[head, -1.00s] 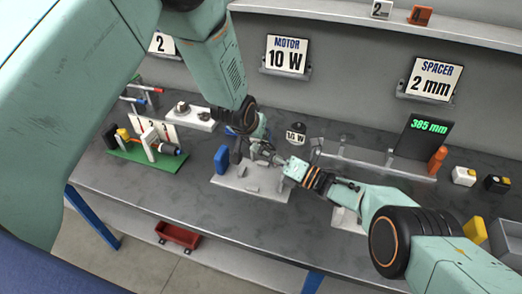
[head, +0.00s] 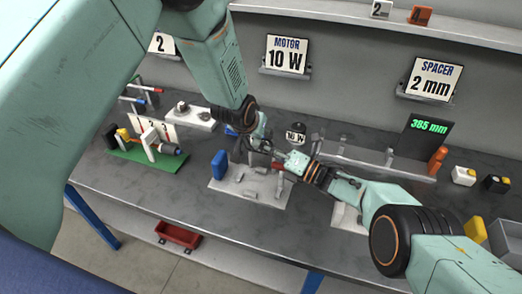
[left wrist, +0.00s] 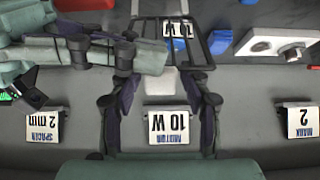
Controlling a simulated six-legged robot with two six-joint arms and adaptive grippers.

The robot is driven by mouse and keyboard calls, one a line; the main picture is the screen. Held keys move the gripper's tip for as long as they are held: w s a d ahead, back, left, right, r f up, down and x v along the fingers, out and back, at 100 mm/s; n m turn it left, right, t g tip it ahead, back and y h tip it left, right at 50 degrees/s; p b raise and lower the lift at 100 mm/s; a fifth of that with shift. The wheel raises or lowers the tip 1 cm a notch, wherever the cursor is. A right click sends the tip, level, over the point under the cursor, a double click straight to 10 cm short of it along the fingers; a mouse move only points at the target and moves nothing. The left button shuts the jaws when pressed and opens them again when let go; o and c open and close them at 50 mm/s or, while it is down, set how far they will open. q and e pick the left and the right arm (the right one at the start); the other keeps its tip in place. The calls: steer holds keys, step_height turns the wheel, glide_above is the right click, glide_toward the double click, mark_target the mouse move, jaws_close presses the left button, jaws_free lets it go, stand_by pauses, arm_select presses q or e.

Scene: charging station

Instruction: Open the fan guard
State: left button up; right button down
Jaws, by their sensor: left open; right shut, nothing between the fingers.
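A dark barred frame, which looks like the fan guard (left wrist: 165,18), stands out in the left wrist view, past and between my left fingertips. In the head view it is small and mostly lost among the gripper parts. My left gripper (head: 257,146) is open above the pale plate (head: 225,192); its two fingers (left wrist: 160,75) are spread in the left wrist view. I cannot tell whether they touch the frame. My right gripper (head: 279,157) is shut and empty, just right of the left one. A small red part (head: 277,166) shows beneath it.
A blue block (head: 219,164) stands on the plate's left side, with several small grey pieces nearby. The bench front is clear; a red bin (head: 178,236) sits below.

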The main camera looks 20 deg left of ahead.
arm_select(q)
steer(key=shift+s+f, duration=0.3)
steer(key=shift+s, duration=0.15)
arm_select(e)
steer(key=shift+w+d+r, duration=0.15)
steer(key=shift+w+r, duration=0.2)
arm_select(q)
steer(key=w+r+v, duration=0.1)
steer(key=v, duration=1.1)
steer(key=s+a+f+n+g, duration=0.15)
steer(key=s+f+g, duration=0.35)
steer(key=s+f, duration=1.3)
steer(key=s+a+f+g, duration=0.1)
steer(key=s+f, duration=0.2)
steer(key=s, duration=0.6)
steer(key=s+a+f+g, duration=0.1)
steer(key=s+f, duration=0.2)
steer(key=s, duration=0.6)
steer(key=shift+s+a+m+g, duration=0.15)
steer(key=shift+a+m+g, duration=0.05)
steer(key=shift+m+g, duration=0.15)
arm_select(e)
steer(key=shift+s+d+f, duration=0.1)
steer(key=shift+s+f, duration=0.05)
steer(key=shift+f, duration=0.1)
